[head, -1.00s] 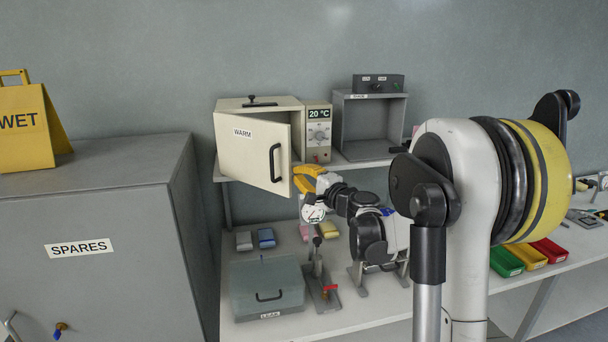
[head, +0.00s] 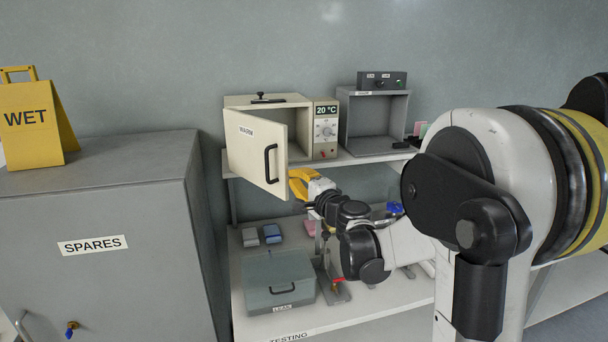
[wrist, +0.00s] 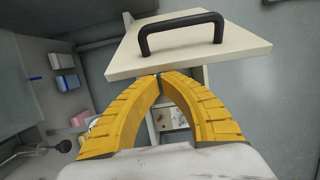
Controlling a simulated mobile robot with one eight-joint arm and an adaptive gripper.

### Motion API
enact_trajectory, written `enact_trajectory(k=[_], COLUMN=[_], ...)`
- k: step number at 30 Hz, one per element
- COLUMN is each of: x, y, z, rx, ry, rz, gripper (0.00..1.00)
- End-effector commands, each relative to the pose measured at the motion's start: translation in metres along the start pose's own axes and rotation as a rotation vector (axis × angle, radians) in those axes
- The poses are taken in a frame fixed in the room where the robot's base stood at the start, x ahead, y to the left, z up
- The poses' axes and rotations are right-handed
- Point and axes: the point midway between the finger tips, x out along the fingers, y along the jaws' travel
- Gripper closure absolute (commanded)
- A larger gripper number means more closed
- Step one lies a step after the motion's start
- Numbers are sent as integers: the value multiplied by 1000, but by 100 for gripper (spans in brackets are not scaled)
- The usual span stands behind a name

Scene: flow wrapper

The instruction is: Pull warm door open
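The WARM cabinet is a cream box (head: 268,101) on the shelf, and its door (head: 250,140) stands ajar, hinged on the left. The door has a black bar handle (head: 270,163), which also shows in the wrist view (wrist: 180,32). My gripper (head: 299,183) has yellow fingers and is beside the door's free edge, clear of the handle. In the wrist view the curved fingers (wrist: 160,76) come together at their tips, close to the door's edge (wrist: 205,58). Nothing shows between them. Whether the tips touch the door I cannot tell.
A control panel (head: 325,130) reading 20 °C adjoins the cabinet. An open grey box (head: 374,125) stands to its right. Below are a grey-green lidded box (head: 278,280) and small blocks (head: 271,233). A grey SPARES cabinet (head: 95,270) stands left, with a yellow WET sign (head: 35,125) on top.

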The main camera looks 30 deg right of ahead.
Motion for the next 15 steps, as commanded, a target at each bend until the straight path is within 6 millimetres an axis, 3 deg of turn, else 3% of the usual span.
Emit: enact_trajectory(k=[6,15], x=[-12,-16], y=[0,0], z=[53,106], rx=[0,0], ry=[-8,-7], rz=[0,0], gripper=[100,100])
